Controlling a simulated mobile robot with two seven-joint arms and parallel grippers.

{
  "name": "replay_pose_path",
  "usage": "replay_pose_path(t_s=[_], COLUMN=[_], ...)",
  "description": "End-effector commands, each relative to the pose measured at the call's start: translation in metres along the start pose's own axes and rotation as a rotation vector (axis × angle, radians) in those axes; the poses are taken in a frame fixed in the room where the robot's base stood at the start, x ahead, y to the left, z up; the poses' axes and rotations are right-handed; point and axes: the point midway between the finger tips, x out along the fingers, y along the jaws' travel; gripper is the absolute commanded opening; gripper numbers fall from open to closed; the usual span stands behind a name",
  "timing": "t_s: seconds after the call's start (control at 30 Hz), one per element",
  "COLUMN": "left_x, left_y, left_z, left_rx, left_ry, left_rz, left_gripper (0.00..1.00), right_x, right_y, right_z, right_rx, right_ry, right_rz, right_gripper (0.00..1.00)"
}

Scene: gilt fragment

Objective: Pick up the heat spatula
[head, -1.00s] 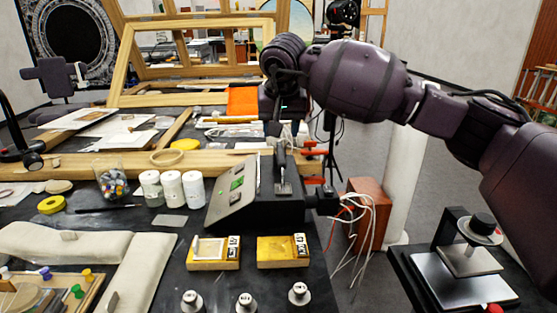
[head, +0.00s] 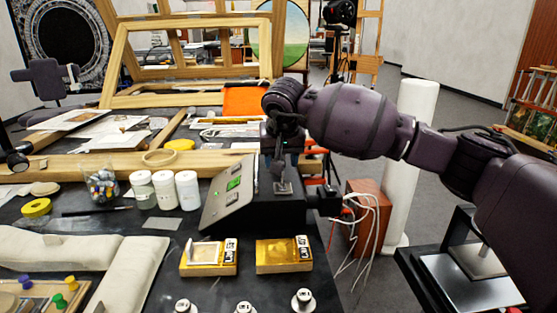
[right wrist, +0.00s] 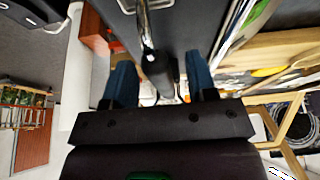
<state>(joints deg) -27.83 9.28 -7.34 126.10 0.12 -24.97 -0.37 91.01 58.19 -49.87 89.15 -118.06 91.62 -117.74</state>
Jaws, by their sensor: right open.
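The heat spatula (right wrist: 157,72) shows in the right wrist view as a dark handle with a shiny metal part above it. It lies between the two blue fingers of my right gripper (right wrist: 159,66), which are apart with a gap on each side. In the head view, my right gripper (head: 282,152) is over the black control station (head: 219,205) with green displays. Below it a small metal piece (head: 283,187) shows on the station's top; the gripper hides most of the handle there.
White jars (head: 164,190) stand left of the station. Two gold-topped wooden blocks (head: 284,255) and several metal weights lie in front. Cables (head: 375,215) hang off the table's right edge by a reddish box (head: 362,228). A wooden frame (head: 190,72) stands behind.

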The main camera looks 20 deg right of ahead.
Motion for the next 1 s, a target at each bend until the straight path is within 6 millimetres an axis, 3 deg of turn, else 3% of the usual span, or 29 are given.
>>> replay_pose_path(t_s=[0.23, 0.57, 0.87, 1.0], left_x=[-0.001, -0.001, -0.002, -0.002], left_y=[-0.001, -0.001, -0.001, -0.002], left_z=[-0.002, 0.001, 0.002, -0.001], left_rx=[0.003, 0.004, 0.004, 0.002], left_ry=[0.005, -0.002, -0.003, 0.002], left_rz=[-0.001, -0.001, -0.001, -0.002], left_gripper=[0.0, 0.0, 0.0, 0.0], right_x=[-0.001, -0.001, -0.002, -0.014], right_y=[0.0, 0.0, 0.0, 0.0], right_z=[-0.002, -0.001, -0.002, -0.007], right_rx=[0.001, 0.001, 0.001, 0.002], right_ry=[0.005, 0.004, 0.004, 0.008], right_rz=[-0.002, -0.001, -0.001, -0.002], right_gripper=[0.51, 0.0, 0.0, 0.0])
